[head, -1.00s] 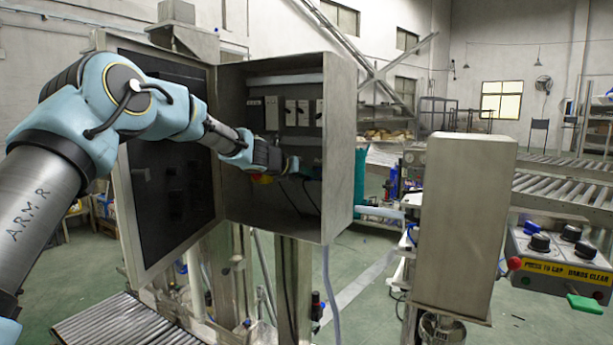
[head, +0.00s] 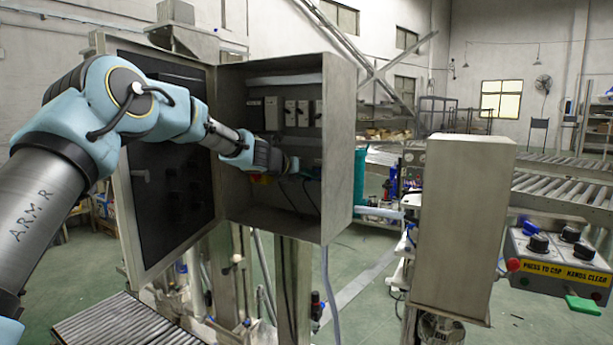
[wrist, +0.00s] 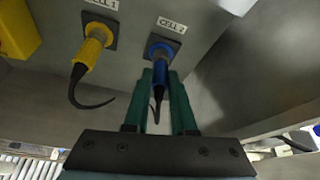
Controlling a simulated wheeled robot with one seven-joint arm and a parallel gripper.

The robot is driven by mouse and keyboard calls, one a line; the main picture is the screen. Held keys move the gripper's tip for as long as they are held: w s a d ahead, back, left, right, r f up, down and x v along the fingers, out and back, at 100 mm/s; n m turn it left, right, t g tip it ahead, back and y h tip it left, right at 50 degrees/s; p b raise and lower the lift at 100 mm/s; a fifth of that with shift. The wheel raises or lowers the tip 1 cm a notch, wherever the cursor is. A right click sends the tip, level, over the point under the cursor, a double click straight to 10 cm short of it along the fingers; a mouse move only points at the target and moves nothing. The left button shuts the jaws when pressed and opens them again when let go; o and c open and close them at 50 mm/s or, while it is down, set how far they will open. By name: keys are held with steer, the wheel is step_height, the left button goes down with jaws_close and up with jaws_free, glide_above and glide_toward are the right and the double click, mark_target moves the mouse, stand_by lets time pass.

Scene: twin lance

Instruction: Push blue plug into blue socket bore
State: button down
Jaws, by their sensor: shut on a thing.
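The blue plug (wrist: 160,70) shows in the wrist view, with a dark cable tail hanging from it. My gripper (wrist: 160,82) is shut on it between two green fingers. The plug's front end is at the blue socket (wrist: 163,46) under a "CELL 2" label. I cannot tell how deep it sits in the bore. In the head view my gripper (head: 292,165) is inside the open steel cabinet, and the plug is too small to make out there.
A yellow plug (wrist: 92,50) with a curved black cable sits in the "CELL 1" socket, left of the blue one. A yellow block (wrist: 15,30) is at the far left. The cabinet (head: 340,150) has side walls around my gripper and an open door (head: 165,160) to the left.

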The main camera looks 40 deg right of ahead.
steer(key=shift+d, duration=0.15)
stand_by(0.7)
steer(key=shift+c, duration=2.3)
jaws_free()
steer(key=b+v, duration=0.4)
steer(key=v, duration=0.6)
steer(key=shift+a+r, duration=0.15)
steer(key=shift+a, duration=0.25)
